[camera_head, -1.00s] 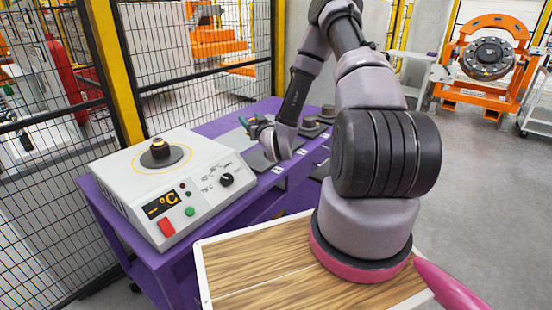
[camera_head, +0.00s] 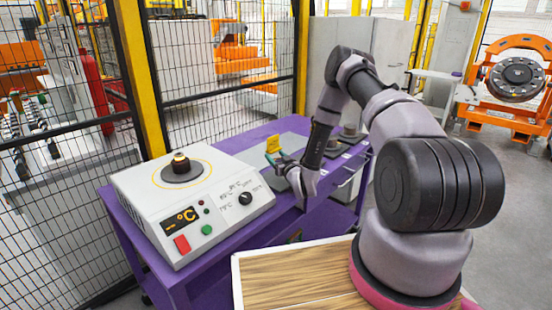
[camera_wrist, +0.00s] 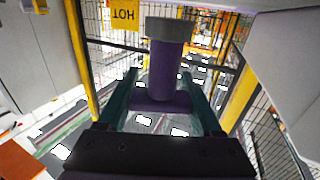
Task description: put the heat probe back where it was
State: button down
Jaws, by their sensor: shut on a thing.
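My gripper (camera_head: 274,157) is above the purple bench (camera_head: 237,125), right of the heater box. In the wrist view its teal fingers (camera_wrist: 160,71) stand on either side of a purplish cylinder with a grey cap and a wide foot, which I take to be the heat probe (camera_wrist: 168,75). The gripper is shut on it. A yellow tag reading HOT (camera_wrist: 123,14) appears upside down beside the cap; I cannot tell how it is attached. The yellow tag also shows above the fingers in the head view (camera_head: 273,144). The probe's body is hard to make out there.
The white heater box (camera_head: 225,205) has a dark round piece (camera_head: 181,168) on top. Dark round pieces (camera_head: 351,131) stand at the bench's right end. A wire fence (camera_head: 225,90) runs behind. A wooden top (camera_head: 295,270) is in front.

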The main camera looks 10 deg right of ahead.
jog(key=shift+s+f, duration=0.1)
jog(key=shift+f, duration=0.3)
